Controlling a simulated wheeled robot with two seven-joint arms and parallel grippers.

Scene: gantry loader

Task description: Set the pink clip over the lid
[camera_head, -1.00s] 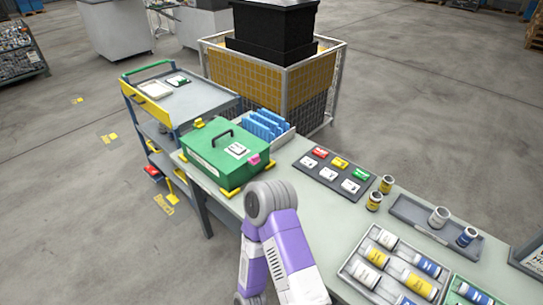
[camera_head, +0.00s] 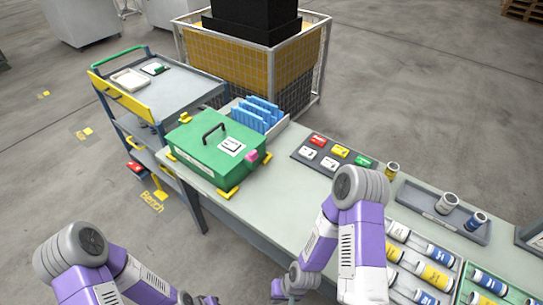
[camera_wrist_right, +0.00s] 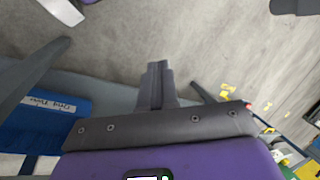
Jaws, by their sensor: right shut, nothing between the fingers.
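The green box (camera_head: 203,168) stands on the near left end of the bench, its green lid (camera_head: 190,140) down on it, with a black handle and a white label on top. The pink clip (camera_head: 251,156) is at the lid's right edge; I cannot tell how it is seated. My right gripper (camera_head: 279,291) is low at the bottom of the head view, well apart from the box and clip. In the right wrist view its fingers (camera_wrist_right: 156,80) are shut and empty. My left gripper (camera_head: 207,300) is barely visible at the bottom edge, its jaws unclear.
A tray of blue parts (camera_head: 262,111) stands behind the box. A dark board of coloured labels (camera_head: 333,154) and trays of cans (camera_head: 436,221) lie to the right. A grey cart (camera_head: 150,85) stands at the left. The bench between box and right arm is clear.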

